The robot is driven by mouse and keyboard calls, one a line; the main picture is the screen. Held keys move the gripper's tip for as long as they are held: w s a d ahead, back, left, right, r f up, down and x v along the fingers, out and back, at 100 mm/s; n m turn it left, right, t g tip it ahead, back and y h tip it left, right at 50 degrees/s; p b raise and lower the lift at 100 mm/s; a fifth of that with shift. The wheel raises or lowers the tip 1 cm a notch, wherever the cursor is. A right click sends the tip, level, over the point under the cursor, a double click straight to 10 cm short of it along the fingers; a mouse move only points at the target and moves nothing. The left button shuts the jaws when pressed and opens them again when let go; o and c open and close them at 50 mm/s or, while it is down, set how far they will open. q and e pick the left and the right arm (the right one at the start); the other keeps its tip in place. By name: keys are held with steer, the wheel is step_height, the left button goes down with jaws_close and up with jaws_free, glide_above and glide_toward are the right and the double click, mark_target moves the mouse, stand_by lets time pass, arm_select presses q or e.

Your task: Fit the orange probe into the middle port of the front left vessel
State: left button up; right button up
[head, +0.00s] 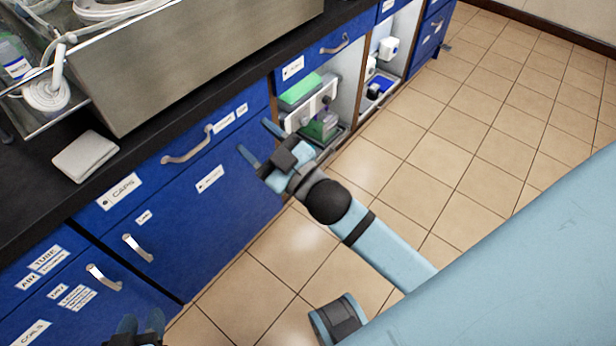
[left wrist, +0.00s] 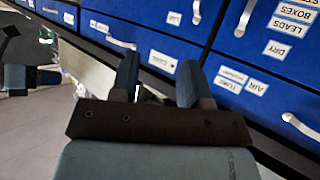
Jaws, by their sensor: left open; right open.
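The orange probe and the front left vessel with its ports are in neither view. My left gripper (head: 141,324) shows only partly at the bottom edge of the head view, low in front of the blue cabinet. In the left wrist view my left gripper (left wrist: 158,78) is open, its two blue fingers apart with nothing between them, pointing towards the labelled drawers. My right gripper (head: 262,142) is open and empty in the head view, in front of the blue cabinet doors beside the open shelf.
A dark worktop (head: 30,205) carries a folded white cloth (head: 85,157), a large metal box (head: 190,65) and coiled white tubing (head: 47,92). Blue drawers (head: 180,165) with metal handles stand below. An open shelf (head: 345,85) holds green-topped boxes. The tiled floor (head: 480,95) at right is clear.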

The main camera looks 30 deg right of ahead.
steer(key=s+d+f+m+g+h, duration=0.1)
steer(key=s+f+m+g, duration=0.4)
steer(key=s+f, duration=0.8)
step_height(320, 180, down, 3)
steer(key=g+h, duration=0.1)
steer(key=g, duration=0.1)
steer(key=shift+s+d+g+h, duration=0.3)
steer(key=shift+d+g, duration=0.1)
arm_select(q)
steer(key=shift+r, duration=0.1)
step_height(320, 180, up, 17)
steer(key=s+a+g+y+p, duration=0.1)
steer(key=s+a+p, duration=0.1)
steer(key=p, duration=2.8)
steer(key=shift+a, duration=0.45)
arm_select(e)
step_height(320, 180, up, 17)
steer(key=s+d+g+h, duration=0.1)
steer(key=s+d, duration=0.1)
steer(key=d, duration=0.1)
